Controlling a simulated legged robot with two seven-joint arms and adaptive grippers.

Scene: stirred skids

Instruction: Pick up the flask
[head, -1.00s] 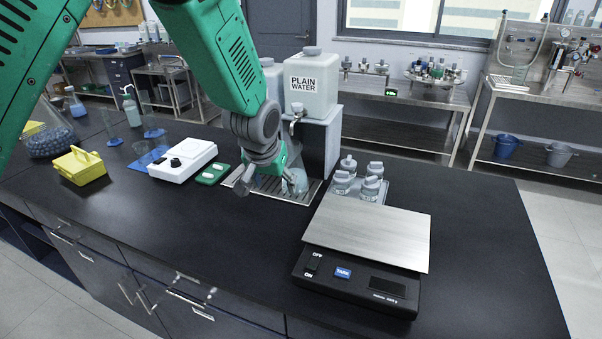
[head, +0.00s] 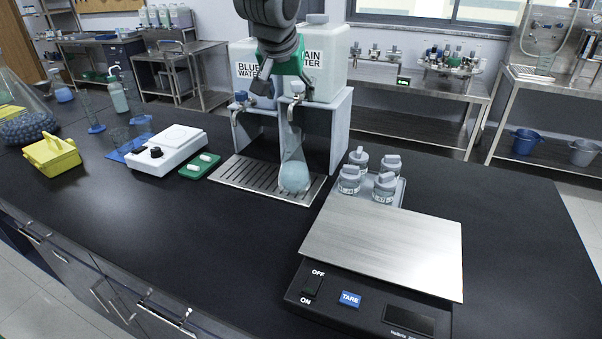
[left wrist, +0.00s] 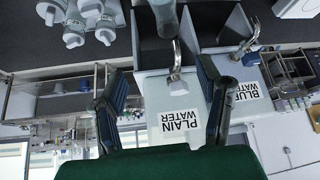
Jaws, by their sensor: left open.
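The flask (head: 294,172) is a clear conical glass with pale blue liquid in its base. It stands upright on the metal drip tray (head: 238,178), beneath the tap of the plain water tank. In the left wrist view the flask (left wrist: 165,18) shows at the top edge, partly cut off. My left gripper (head: 274,75) is above the flask, in front of the water tanks, and holds nothing. In the left wrist view its two fingers (left wrist: 162,75) are spread apart, with the PLAIN WATER label between them. My right gripper is not in view.
The dispenser stand (head: 340,125) carries the plain and blue water tanks behind the flask. Several capped bottles (head: 383,186) and a scale (head: 385,245) stand to the right. A white stirrer (head: 165,155) and yellow box (head: 52,155) are at left. The bench front is clear.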

